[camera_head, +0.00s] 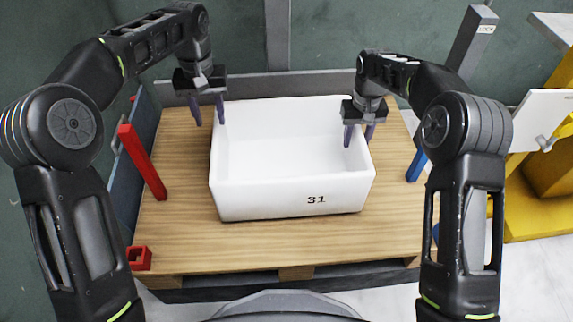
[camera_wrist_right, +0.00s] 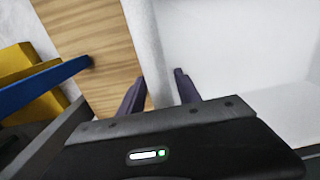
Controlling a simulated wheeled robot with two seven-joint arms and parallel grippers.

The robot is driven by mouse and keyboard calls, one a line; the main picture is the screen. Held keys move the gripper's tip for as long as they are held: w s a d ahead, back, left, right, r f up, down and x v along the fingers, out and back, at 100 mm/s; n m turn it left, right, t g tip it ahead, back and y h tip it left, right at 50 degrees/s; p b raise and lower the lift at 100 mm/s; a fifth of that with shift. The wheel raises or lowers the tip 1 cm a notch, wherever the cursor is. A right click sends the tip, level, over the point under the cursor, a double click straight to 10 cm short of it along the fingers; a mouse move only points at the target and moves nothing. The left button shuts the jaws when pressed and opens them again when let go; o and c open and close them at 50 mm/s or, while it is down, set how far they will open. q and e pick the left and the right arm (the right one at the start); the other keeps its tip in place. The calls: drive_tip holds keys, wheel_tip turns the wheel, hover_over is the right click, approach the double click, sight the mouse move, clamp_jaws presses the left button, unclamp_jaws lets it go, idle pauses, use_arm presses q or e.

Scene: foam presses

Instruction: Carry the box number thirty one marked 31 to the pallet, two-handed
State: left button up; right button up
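The white open-topped box (camera_head: 265,197), marked 31 on its front face, sits upright and looks empty on a wooden pallet-like deck (camera_head: 180,235). My left gripper (camera_head: 207,110) is open at the box's left wall, one finger outside and the other over the inner side. My right gripper (camera_head: 359,136) is open at the right wall. In the right wrist view, the fingers of my right gripper (camera_wrist_right: 160,90) are apart with the box wall (camera_wrist_right: 150,50) between them. I cannot tell whether any finger touches the box.
A red post (camera_head: 142,162) and a red bracket (camera_head: 139,258) stand at the deck's left side. A blue post (camera_head: 416,166) stands at the right edge. Yellow equipment (camera_head: 545,190) with a white panel (camera_head: 538,122) is further right. The deck in front of the box is clear.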

wheel_tip(320, 180, up, 12)
idle(0.5)
drive_tip(key=shift+s+f, duration=0.1)
idle(0.4)
